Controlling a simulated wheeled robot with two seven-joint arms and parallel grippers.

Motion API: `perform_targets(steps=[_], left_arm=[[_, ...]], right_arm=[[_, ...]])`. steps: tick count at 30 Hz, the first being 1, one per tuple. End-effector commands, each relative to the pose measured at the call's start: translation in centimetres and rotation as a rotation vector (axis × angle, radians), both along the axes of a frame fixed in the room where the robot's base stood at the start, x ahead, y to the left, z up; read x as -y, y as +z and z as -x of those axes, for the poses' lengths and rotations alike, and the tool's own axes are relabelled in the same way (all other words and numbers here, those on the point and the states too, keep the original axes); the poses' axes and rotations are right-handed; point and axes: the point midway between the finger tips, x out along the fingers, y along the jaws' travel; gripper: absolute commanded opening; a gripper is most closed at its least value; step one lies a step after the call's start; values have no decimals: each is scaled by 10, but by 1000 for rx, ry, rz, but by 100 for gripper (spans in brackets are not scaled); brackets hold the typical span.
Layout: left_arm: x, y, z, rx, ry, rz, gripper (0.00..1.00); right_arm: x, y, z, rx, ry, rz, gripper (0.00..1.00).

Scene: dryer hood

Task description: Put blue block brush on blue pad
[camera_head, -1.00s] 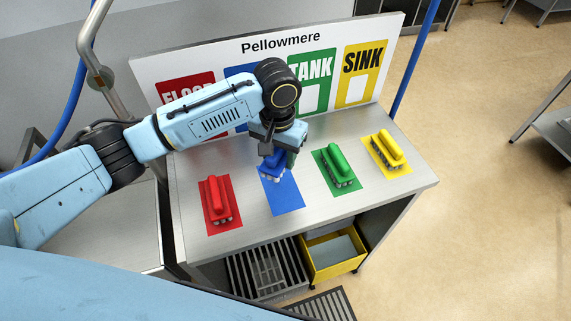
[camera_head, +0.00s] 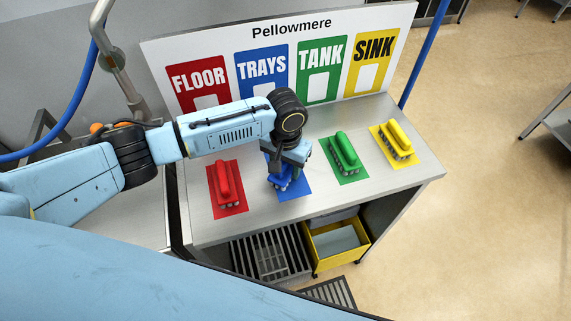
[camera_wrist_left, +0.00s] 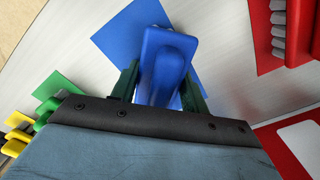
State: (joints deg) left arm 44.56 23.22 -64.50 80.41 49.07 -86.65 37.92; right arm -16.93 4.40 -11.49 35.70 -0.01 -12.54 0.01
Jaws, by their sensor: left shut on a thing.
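The blue block brush (camera_head: 284,182) is in my left gripper (camera_head: 286,166), which is shut on its handle. In the head view the brush is over the blue pad (camera_head: 297,192), between the red and green pads. The left wrist view shows the brush (camera_wrist_left: 165,65) between the two fingers (camera_wrist_left: 157,90), with the blue pad (camera_wrist_left: 125,32) beyond it. I cannot tell whether the bristles touch the pad. The gripper hides part of the brush. My right gripper is not in view.
A red brush (camera_head: 222,182) sits on a red pad to the left. A green brush (camera_head: 345,150) and a yellow brush (camera_head: 399,138) sit on their pads to the right. The labelled board (camera_head: 278,60) stands behind. A yellow bin (camera_head: 325,258) is below the table (camera_head: 260,225).

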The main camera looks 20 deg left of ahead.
Motion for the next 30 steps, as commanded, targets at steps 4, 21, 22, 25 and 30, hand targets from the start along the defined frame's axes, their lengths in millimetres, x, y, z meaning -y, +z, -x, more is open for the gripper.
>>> perform_targets(steps=[4,21,22,25,30], left_arm=[[0,-1,0,-1,0,0,58],[0,25,-1,2,0,4,67],[0,31,-1,3,-1,3,67],[1,53,-1,4,-1,3,67],[0,89,-1,3,0,3,67]], right_arm=[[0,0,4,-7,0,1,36],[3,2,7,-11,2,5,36],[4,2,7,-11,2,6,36],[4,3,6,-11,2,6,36],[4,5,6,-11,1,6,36]])
